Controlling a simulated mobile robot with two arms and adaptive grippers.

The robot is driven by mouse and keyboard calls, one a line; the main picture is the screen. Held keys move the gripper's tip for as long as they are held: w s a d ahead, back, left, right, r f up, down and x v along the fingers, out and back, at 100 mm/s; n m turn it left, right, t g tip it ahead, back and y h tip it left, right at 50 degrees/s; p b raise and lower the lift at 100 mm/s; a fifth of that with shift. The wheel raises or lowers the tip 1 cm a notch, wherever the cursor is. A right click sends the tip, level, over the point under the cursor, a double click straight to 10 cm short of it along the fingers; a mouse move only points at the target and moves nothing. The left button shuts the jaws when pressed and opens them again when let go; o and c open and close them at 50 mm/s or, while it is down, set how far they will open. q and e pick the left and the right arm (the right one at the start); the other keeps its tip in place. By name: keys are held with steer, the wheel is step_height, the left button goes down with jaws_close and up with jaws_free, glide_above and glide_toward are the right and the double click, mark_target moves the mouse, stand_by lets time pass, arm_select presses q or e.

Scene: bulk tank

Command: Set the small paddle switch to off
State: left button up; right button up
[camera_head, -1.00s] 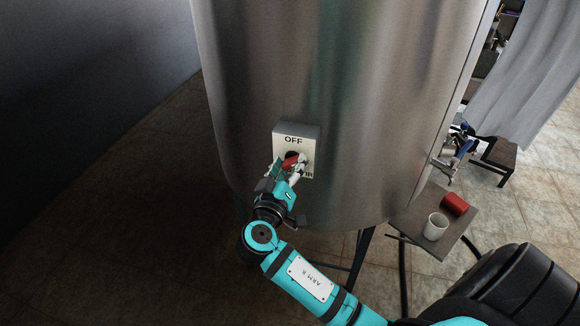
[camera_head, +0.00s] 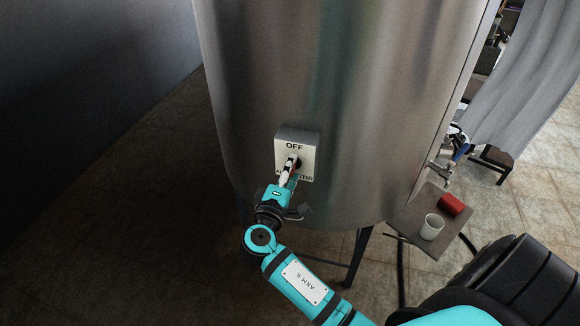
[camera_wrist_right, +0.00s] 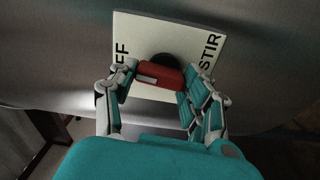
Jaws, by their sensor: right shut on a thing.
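The switch is a pale square plate (camera_head: 308,160) on the front of the steel tank, with OFF at its top and STIR at its lower right. Its red paddle (camera_wrist_right: 158,75) sits on a dark round hub in the right wrist view. The paddle's white-marked end lies toward the OFF side of the plate. My right gripper (camera_head: 291,168) is at the plate, and the right wrist view shows its fingers (camera_wrist_right: 160,88) on both sides of the paddle, shut on it. In the head view the gripper hides most of the paddle. My left gripper is not in view.
The large steel tank (camera_head: 350,80) fills the middle. At right, a small shelf (camera_head: 405,228) holds a white cup (camera_head: 432,227) and a red object (camera_head: 451,204), below a tap (camera_head: 440,172). Open floor (camera_head: 150,200) lies to the left.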

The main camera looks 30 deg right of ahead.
steer(key=shift+a+n, duration=0.1)
steer(key=shift+n, duration=0.6)
steer(key=o, duration=1.2)
steer(key=shift+c, duration=0.2)
steer(key=v, duration=1.2)
